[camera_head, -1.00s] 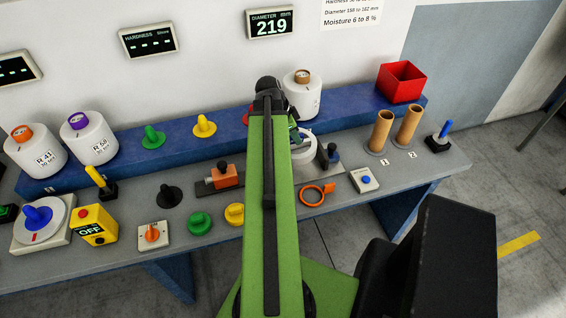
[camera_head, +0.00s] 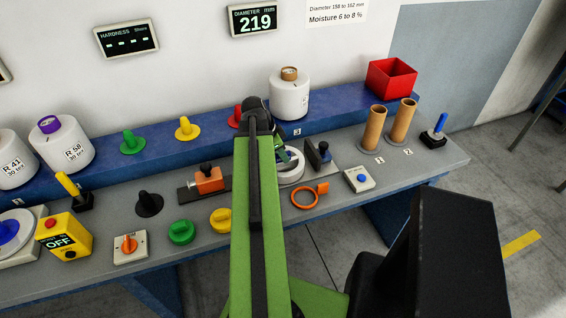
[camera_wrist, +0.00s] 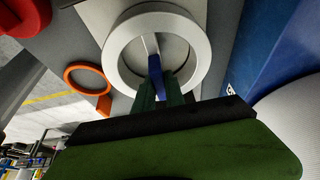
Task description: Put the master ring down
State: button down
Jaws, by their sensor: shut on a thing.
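My gripper (camera_head: 284,156) is at the ring, partly hidden behind my green arm. In the wrist view, the ring (camera_wrist: 204,52) lies over a grey surface. My gripper (camera_wrist: 160,88) is shut at its near side, with a narrow blue piece (camera_wrist: 155,70) between the fingertips reaching inside the ring. I cannot tell whether the ring touches the plate.
An orange ring with a tab (camera_head: 305,197) lies just in front, also in the wrist view (camera_wrist: 88,78). A white button box (camera_head: 359,179) and two cardboard tubes (camera_head: 373,130) stand right. A white bobbin (camera_head: 289,95) stands behind on the blue shelf. The display (camera_head: 253,21) reads 219.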

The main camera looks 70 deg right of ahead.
jog(key=shift+f, duration=0.25)
jog(key=c, duration=1.4)
grip_release()
jog(key=shift+r, duration=0.15)
jog(key=p+v, duration=1.1)
jog(key=v, duration=0.1)
jog(key=shift+p, duration=0.3)
